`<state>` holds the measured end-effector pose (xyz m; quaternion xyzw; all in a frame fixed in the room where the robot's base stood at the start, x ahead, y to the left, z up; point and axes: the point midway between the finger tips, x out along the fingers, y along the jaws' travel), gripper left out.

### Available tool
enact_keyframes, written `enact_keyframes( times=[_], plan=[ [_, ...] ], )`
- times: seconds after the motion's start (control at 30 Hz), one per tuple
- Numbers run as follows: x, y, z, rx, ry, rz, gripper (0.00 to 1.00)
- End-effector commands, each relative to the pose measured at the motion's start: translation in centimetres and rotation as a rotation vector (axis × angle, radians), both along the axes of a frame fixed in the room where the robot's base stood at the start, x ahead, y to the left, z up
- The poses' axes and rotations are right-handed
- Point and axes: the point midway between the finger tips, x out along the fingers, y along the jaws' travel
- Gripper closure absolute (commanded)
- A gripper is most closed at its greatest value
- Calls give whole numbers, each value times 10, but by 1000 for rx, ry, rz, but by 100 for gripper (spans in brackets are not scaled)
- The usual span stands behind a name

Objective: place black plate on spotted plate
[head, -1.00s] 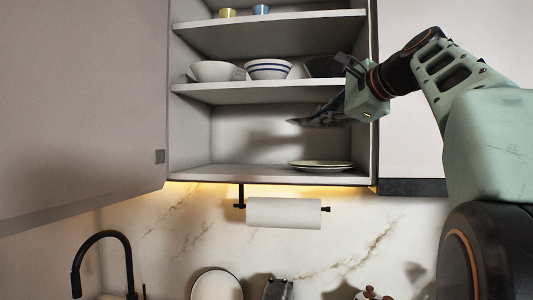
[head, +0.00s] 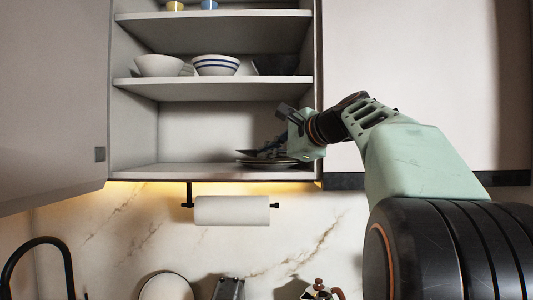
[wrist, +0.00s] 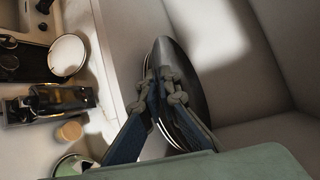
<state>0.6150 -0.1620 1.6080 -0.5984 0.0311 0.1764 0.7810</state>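The black plate (head: 252,153) is at the right of the cabinet's lowest shelf, right above or on the pale spotted plate (head: 262,163); I cannot tell whether they touch. In the wrist view the black plate (wrist: 187,62) is seen nearly edge-on, with the lighter rim of the plate below beside it. My gripper (head: 274,146) reaches in from the right. Its fingers (wrist: 162,90) are close together on the black plate's rim. The spotted plate is mostly hidden by the black plate and my gripper.
The shelf above (head: 215,90) is close over my wrist and holds a white bowl (head: 159,66), a striped bowl (head: 216,65) and a dark bowl (head: 276,65). The cabinet's right side wall is beside my arm. The lowest shelf's left part (head: 170,170) is clear.

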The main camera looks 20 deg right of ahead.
Motion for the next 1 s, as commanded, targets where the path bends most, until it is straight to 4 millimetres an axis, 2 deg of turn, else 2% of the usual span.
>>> enact_keyframes(
  times=[0.37, 0.5, 0.57, 0.83, 1.0],
  plan=[
    [0, 1, -10, 0, -2, 1, 100],
    [0, 0, -10, 1, 1, 1, 83],
    [0, 0, -10, 1, 1, 1, 78],
    [0, 0, -9, 1, 1, 1, 78],
    [0, 0, 3, 0, 0, 0, 78]
  ],
)
